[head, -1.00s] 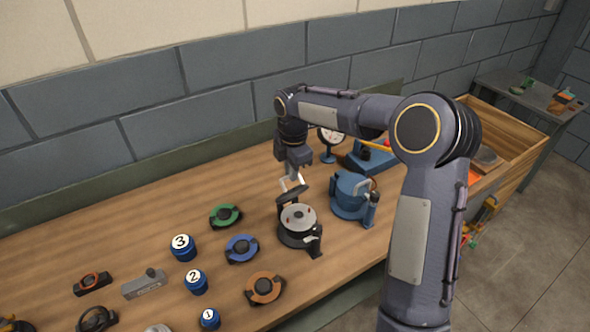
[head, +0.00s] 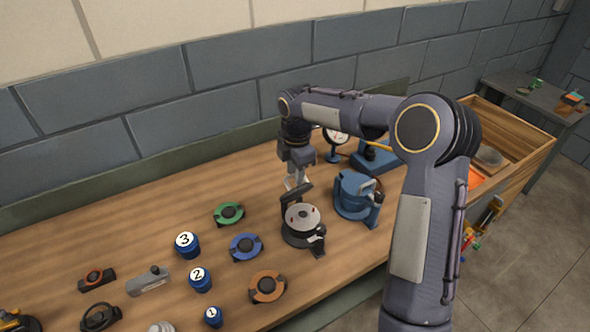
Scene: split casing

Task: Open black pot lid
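The black pot (head: 303,238) stands on the wooden bench with a pale round disc showing in its top. A dark flap that looks like its lid (head: 296,196) stands raised and tilted at the pot's back edge. My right gripper (head: 295,184) points down just behind and above this flap. Its pale fingertips are small and close to the flap. I cannot tell whether they touch it or how far apart they are. My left gripper is not in view.
A blue pot (head: 352,203) stands close on the right. A dial gauge (head: 335,137) is behind it. Green (head: 229,213), blue (head: 245,247) and orange (head: 267,287) round parts and numbered blue cylinders (head: 187,245) lie to the left. The bench's left rear is clear.

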